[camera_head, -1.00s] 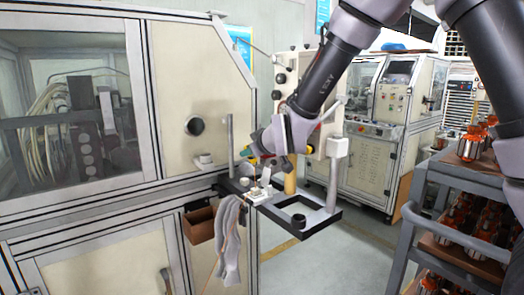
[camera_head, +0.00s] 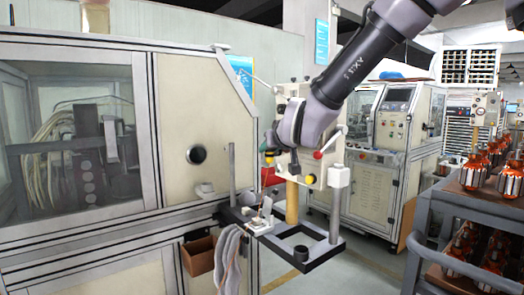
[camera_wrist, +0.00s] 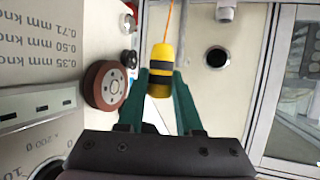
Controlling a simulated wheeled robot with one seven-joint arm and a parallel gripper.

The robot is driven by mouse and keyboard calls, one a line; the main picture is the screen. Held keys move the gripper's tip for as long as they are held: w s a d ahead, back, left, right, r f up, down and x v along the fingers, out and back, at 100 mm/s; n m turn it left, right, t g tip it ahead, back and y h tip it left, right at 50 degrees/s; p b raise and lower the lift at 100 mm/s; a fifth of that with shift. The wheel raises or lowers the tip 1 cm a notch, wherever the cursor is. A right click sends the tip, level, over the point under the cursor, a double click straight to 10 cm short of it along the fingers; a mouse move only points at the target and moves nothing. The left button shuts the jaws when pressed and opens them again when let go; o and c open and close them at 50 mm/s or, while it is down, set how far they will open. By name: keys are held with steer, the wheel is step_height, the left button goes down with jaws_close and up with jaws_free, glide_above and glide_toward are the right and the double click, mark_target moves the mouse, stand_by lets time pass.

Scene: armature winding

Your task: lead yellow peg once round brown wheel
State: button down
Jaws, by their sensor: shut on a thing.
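The yellow peg (camera_wrist: 161,58) has black bands and sits between the green fingers of my gripper (camera_wrist: 160,80) in the wrist view. My gripper is shut on it. An orange thread runs from the peg's end to the top edge of the picture. The brown wheel (camera_wrist: 105,86), with a pale metal hub, stands on the panel to the left of the peg, apart from it. In the head view my gripper (camera_head: 277,154) is above the black stand, in front of the panel. The brown wheel cannot be made out there.
A black stand (camera_head: 325,251) with upright posts is below my gripper. A red-ball lever (camera_head: 318,155) is close to its right. A rack (camera_head: 462,208) with orange parts stands at right.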

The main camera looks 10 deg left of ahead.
steer(key=s+d+r, duration=0.2)
steer(key=d+r, duration=0.3)
steer(key=r, duration=0.1)
step_height(320, 180, up, 4)
steer(key=w+a+r, duration=0.1)
steer(key=w+a, duration=0.1)
steer(key=w+a+f, duration=0.5)
steer(key=a+f, duration=0.1)
steer(key=f, duration=0.1)
steer(key=s+d+f, duration=0.3)
steer(key=d+f, duration=0.1)
steer(key=shift+s, duration=0.3)
stand_by(1.2)
steer(key=shift+d, duration=0.1)
stand_by(0.6)
